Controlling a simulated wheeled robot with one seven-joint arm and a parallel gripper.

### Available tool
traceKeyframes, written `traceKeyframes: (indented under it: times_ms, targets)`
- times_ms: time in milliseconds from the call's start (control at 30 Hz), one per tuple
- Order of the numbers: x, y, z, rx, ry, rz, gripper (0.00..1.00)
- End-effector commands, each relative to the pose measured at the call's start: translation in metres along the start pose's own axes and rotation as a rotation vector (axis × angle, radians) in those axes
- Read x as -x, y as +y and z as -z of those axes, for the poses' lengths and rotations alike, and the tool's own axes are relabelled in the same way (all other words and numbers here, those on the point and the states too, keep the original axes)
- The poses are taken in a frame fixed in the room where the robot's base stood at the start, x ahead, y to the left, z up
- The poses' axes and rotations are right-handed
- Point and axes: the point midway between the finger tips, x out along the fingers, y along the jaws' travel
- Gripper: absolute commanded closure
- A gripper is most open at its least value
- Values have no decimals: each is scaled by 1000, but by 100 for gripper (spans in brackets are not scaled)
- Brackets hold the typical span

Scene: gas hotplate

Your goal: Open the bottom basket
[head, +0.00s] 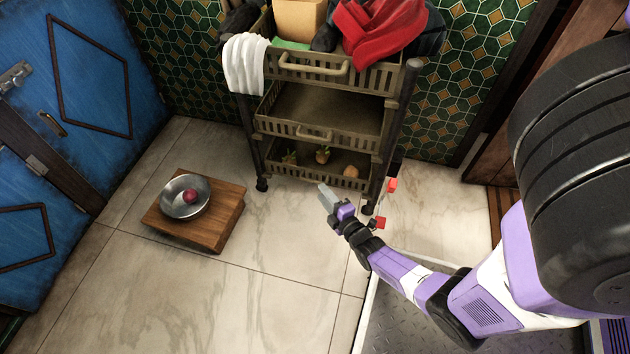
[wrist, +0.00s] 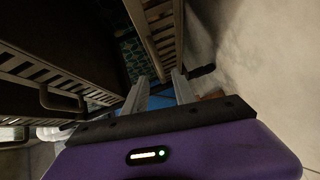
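The bottom basket (head: 305,177) is the lowest of three brown slatted baskets in a trolley, a little above the floor. It appears in line with the trolley frame and holds a few small vegetable-like items (head: 322,155). I cannot make out a handle on it. My gripper (head: 325,194) is low in front of the basket's right part, apparently apart from it. In the wrist view its two fingers (wrist: 160,92) are spread with nothing between them. Slatted basket walls show there beyond and left of the fingers, one with a dark handle (wrist: 60,101).
The middle basket (head: 312,133) and the top basket (head: 320,70), loaded with cloths and a box, are above. A wooden board (head: 228,226) with a metal bowl (head: 185,197) is on the floor at left.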

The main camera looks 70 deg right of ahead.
Motion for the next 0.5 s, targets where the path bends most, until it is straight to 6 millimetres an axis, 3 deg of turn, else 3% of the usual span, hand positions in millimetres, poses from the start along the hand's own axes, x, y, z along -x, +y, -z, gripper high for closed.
traceKeyframes:
  times_ms: [500]
  targets:
    - [-64,-4,1,0,5,-1,67]
